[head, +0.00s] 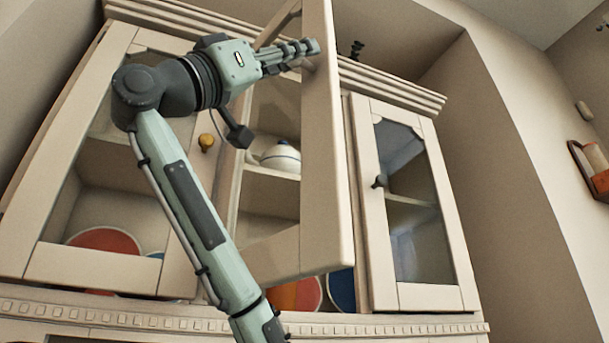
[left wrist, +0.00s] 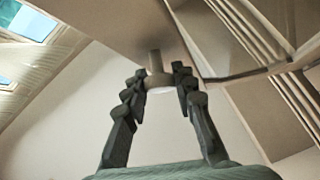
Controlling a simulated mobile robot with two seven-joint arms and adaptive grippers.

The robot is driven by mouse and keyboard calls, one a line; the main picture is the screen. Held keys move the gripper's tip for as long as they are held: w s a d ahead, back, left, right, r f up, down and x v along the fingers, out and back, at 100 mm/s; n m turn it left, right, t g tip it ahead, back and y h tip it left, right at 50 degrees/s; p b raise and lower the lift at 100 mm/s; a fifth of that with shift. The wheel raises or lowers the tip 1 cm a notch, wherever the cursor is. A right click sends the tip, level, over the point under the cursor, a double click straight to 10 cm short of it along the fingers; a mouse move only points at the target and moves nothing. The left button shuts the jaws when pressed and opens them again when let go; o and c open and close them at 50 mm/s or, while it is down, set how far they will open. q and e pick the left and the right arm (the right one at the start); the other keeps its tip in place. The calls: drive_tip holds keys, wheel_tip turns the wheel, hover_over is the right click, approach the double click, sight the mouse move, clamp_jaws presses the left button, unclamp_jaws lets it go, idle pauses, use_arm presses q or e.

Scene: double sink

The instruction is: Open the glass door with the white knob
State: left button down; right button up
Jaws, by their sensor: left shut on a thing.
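The middle glass door (head: 325,160) of the cream wall cabinet stands swung out, seen nearly edge-on in the head view. My left gripper (head: 300,50) is up at the door's upper part, on its left side. The knob is mostly hidden by the fingers in the head view. My right gripper is in neither view.
A left glass door (head: 110,265) with a yellow knob (head: 206,141) and a right glass door (head: 408,215) with a dark knob (head: 379,181) look shut. A white teapot (head: 280,158) stands on the middle shelf. Plates (head: 297,294) show below.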

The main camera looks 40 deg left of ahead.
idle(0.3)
use_arm(q)
drive_tip(key=c, duration=1.2)
unclamp_jaws()
drive_tip(key=v, duration=1.2)
